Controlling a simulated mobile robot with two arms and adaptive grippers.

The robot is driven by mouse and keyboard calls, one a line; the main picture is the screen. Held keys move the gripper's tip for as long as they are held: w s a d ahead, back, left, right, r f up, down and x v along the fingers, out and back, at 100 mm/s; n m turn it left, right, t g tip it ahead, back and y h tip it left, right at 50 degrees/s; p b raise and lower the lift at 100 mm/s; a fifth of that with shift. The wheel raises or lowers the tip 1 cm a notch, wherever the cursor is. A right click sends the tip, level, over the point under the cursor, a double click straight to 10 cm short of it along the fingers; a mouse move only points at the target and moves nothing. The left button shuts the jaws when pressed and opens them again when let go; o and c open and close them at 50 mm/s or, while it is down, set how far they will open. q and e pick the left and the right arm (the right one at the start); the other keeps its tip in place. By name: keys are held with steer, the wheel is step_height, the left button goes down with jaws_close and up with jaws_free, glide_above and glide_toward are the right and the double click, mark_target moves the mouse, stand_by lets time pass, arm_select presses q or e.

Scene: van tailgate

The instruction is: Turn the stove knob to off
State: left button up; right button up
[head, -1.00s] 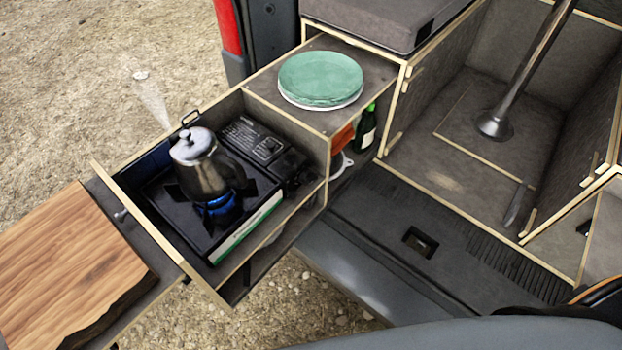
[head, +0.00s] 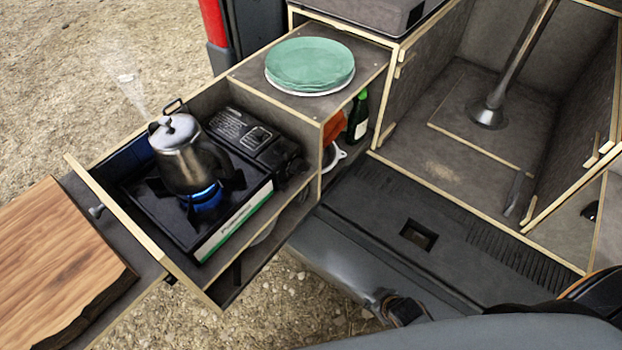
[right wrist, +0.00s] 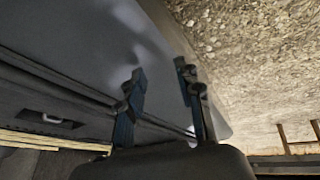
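The black camping stove (head: 215,235) sits in the pulled-out drawer, with a blue flame (head: 205,196) burning under a steaming metal kettle (head: 185,158). The stove knob (head: 292,165) seems to be the dark round part at the stove's right end; its setting cannot be made out. My right gripper (head: 402,307) shows small and dark at the lower edge of the head view, by the van's bumper, well below and right of the stove. In the right wrist view my right gripper (right wrist: 162,92) has its fingers apart with nothing between them. My left gripper is out of view.
Green plates (head: 310,64) sit on the cabinet top above the stove. A green bottle (head: 358,117) and a white-handled item (head: 334,156) stand in the cabinet's side opening. A wooden board (head: 55,265) lies at the left. The bumper (head: 340,270) runs below the cabinet.

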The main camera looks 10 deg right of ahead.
mark_target(306, 171)
steer(key=w+d+r+n+t, duration=0.1)
steer(key=w+r, duration=0.1)
steer(key=w, duration=0.1)
steer(key=w+d+r+n+t+b, duration=0.1)
steer(key=w+r, duration=0.1)
steer(key=w, duration=0.1)
steer(key=w+d+r+n+t+y, duration=0.1)
steer(key=w+r+t, duration=0.1)
steer(key=w, duration=0.1)
steer(key=shift+r+n+b, duration=0.3)
steer(key=shift+r+b, duration=0.05)
steer(key=shift+b, duration=0.05)
steer(key=w+a+r+n+t+y+b, duration=0.1)
steer(key=w+a+r+n+t+y, duration=0.2)
steer(key=r, duration=0.5)
steer(key=w+a+r+n+y+b, duration=0.1)
steer(key=a+r+n+y+b, duration=0.1)
steer(key=r+n+y, duration=0.45)
steer(key=w+a+r+n+t+y+b, duration=0.1)
steer(key=a+r+n+t, duration=0.15)
steer(key=r, duration=0.75)
steer(key=shift+n+g+h, duration=0.25)
steer(key=shift+n, duration=0.05)
steer(key=x, duration=0.7)
steer(key=p+x, duration=0.1)
steer(key=x, duration=0.6)
steer(key=shift+d+f, duration=0.15)
steer(key=shift+f, duration=0.1)
steer(key=shift+c, duration=0.2)
jaws_close()
